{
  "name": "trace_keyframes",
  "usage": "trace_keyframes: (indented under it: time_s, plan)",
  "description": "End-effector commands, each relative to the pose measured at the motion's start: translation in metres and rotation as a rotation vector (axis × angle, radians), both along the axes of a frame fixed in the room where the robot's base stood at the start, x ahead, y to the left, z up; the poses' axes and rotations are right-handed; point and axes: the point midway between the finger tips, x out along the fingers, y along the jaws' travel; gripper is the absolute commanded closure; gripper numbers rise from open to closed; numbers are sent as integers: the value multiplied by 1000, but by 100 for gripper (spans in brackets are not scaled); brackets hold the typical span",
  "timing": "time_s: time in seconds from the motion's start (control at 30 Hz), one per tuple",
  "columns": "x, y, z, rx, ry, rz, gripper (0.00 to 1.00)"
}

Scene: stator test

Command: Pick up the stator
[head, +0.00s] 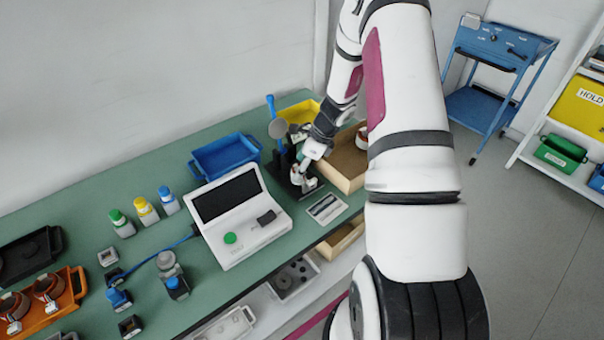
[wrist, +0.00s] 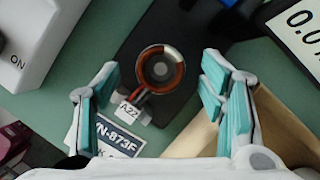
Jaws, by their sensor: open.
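A stator (wrist: 160,70), a round copper-wound ring with a pale section at its top and a dark centre, stands on a black plate (wrist: 190,45) in the wrist view. Its leads run to a white tag (wrist: 131,111) that appears to read "A22". My gripper (wrist: 160,74) is open, with one teal-padded finger on each side of the stator and a visible gap on both sides. In the head view my gripper (head: 304,172) is over the black plate (head: 284,184), and the stator is largely hidden there.
The white tester (head: 238,215) stands just left of the plate, a wooden tray (head: 347,172) to its right. A blue bin (head: 224,157) and a yellow bin (head: 300,111) sit behind. An orange tray (head: 76,285) with more stators is at far left. A label card (head: 327,208) lies in front.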

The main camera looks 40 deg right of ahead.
Motion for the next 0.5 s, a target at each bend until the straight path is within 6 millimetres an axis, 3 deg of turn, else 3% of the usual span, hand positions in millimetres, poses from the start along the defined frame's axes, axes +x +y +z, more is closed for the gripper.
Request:
trace_keyframes:
  time_s: [0.37, 0.5]
  plan:
    - [3, 3, -9, 1, -1, 0, 38]
    - [3, 3, -9, 0, 0, 0, 69]
